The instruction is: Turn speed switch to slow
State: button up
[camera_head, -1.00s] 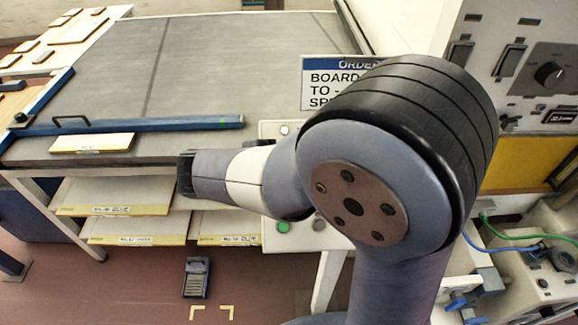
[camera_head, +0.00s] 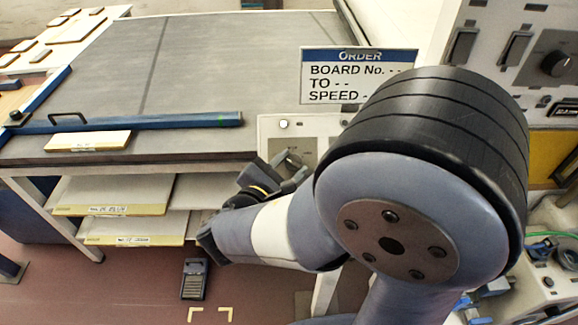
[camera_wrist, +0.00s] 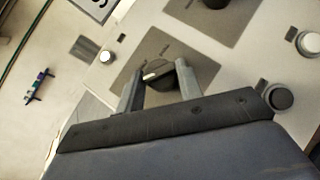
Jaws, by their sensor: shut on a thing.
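A dark rotary switch (camera_wrist: 168,76) with a white pointer mark sits on a grey plate of the white control panel (camera_head: 268,128). In the wrist view its pointer is toward the left. My gripper (camera_wrist: 159,88) is shut on this switch, one finger on each side. In the head view my gripper (camera_head: 284,176) is at the panel's front, and the switch is mostly hidden there. Small labels on the plate are too blurred to read, so I cannot tell which setting the pointer marks.
In the wrist view, a second grey plate with a dark knob (camera_wrist: 215,3), a white button (camera_wrist: 307,42) and a black button (camera_wrist: 278,97) are nearby. An order sign (camera_head: 345,76) stands behind the panel. A conveyor table (camera_head: 220,60) lies left.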

jog(key=shift+n+t+y, duration=0.3)
jog(key=shift+t, duration=0.1)
jog(key=o, duration=0.9)
jog(key=shift+o, duration=0.2)
jog(key=b+v, duration=0.1)
jog(key=v, duration=1)
jog(key=shift+w, duration=0.2)
jog(key=shift+p+x, duration=0.45)
jog(key=shift+x, duration=4.9)
jog(key=shift+s, duration=0.1)
